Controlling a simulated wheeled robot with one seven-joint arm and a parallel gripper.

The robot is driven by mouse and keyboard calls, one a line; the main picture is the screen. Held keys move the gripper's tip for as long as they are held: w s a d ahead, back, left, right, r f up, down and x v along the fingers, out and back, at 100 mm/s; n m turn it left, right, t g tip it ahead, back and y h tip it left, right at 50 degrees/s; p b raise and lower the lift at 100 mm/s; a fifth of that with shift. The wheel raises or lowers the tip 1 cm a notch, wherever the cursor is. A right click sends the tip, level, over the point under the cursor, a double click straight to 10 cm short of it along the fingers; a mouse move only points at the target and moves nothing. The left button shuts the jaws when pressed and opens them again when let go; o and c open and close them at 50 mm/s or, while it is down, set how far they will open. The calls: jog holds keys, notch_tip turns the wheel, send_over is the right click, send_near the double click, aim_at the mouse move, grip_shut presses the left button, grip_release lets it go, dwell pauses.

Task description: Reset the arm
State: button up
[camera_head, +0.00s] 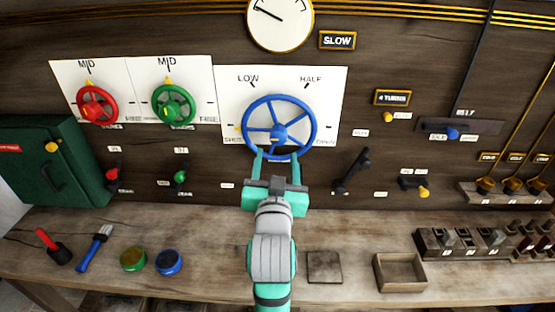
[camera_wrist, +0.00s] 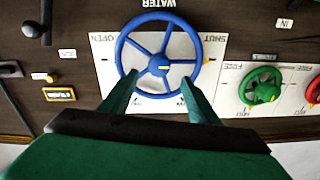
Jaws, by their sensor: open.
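My gripper (camera_head: 275,158) is teal with a grey arm behind it. It is raised in front of the wooden wall panel, at the lower rim of the large blue wheel (camera_head: 279,128). In the wrist view my gripper (camera_wrist: 160,92) has its two fingers apart, with the lower part of the blue wheel (camera_wrist: 160,69) between and beyond them. I cannot tell whether the fingers touch the rim. Nothing is held between them.
A red wheel (camera_head: 97,104) and a green wheel (camera_head: 173,104) are left of the blue one. A black lever (camera_head: 352,171) is to the right. The bench (camera_head: 215,245) below holds a red-handled tool (camera_head: 47,240), a blue-handled tool (camera_head: 94,247), round tins and an open wooden box (camera_head: 400,272).

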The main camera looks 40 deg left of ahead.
dwell(0.3)
jog(key=s+d+f+m+h, duration=0.1)
jog(key=s+d+f, duration=0.1)
jog(key=d+f, duration=0.4)
jog(key=s+d+f+m+h, duration=0.1)
jog(key=s+d+f+h, duration=0.1)
jog(key=d+f, duration=0.4)
jog(key=s+d+f+h, duration=0.2)
jog(key=d+f, duration=0.4)
jog(key=f, duration=0.7)
jog(key=shift+s+m+t, duration=0.4)
jog(key=shift+s, duration=0.05)
jog(key=s+d+f+m+h, duration=0.1)
jog(key=s+d+f, duration=0.3)
jog(key=s+d, duration=0.15)
jog(key=s+d+f+h, duration=0.2)
jog(key=s+d+f, duration=0.2)
jog(key=s, duration=0.3)
jog(key=s+d+h, duration=0.1)
jog(key=s+d, duration=0.1)
jog(key=s, duration=0.5)
jog(key=s+d+m+h, duration=0.1)
jog(key=s+d, duration=0.1)
jog(key=s, duration=0.5)
jog(key=shift+d+g, duration=0.3)
jog(key=shift+d, duration=0.05)
